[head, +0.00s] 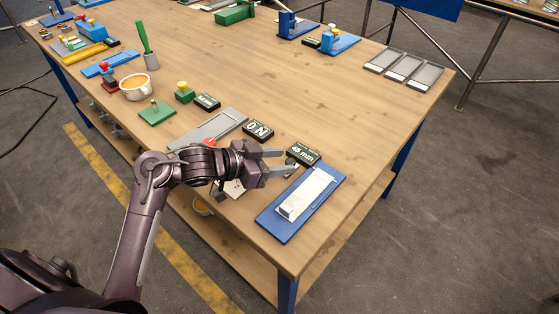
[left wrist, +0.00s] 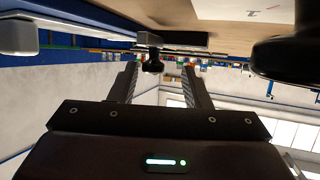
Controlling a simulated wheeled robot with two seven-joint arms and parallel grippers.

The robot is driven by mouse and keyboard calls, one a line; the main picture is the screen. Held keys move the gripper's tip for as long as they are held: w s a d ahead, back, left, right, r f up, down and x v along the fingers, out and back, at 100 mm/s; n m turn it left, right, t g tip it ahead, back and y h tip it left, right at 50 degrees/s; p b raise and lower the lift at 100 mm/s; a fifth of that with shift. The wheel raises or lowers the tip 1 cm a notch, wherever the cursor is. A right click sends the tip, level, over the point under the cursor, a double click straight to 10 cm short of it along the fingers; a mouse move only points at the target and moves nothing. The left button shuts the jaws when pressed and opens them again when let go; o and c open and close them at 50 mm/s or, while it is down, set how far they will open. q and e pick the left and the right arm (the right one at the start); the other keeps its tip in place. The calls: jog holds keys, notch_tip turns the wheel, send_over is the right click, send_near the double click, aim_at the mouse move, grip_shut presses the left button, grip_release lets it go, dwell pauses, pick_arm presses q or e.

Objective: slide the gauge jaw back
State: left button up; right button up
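The gauge appears to be the white body (head: 306,194) on a blue base plate (head: 273,217) near the table's front right corner. A "45 mm" display (head: 303,153) stands just behind it. My left gripper (head: 289,162) is open, its fingers spread, to the left of the gauge and beside the display. In the left wrist view the open fingers (left wrist: 160,75) have a small dark knob (left wrist: 152,62) beyond and between their tips. They do not look shut on it. I cannot tell whether this knob is the gauge jaw. My right gripper is not in view.
An "ON" display (head: 258,131) and a grey slide plate (head: 212,128) with a red knob (head: 210,142) lie behind and left of my gripper. The table's middle is clear.

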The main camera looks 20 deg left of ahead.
pick_arm(q)
jog(key=shift+d, duration=0.1)
jog(key=shift+s+r, duration=0.1)
jog(key=shift+s, duration=0.05)
jog(key=v, duration=0.7)
jog(key=shift+s+a+r, duration=0.15)
jog(key=shift+a, duration=0.15)
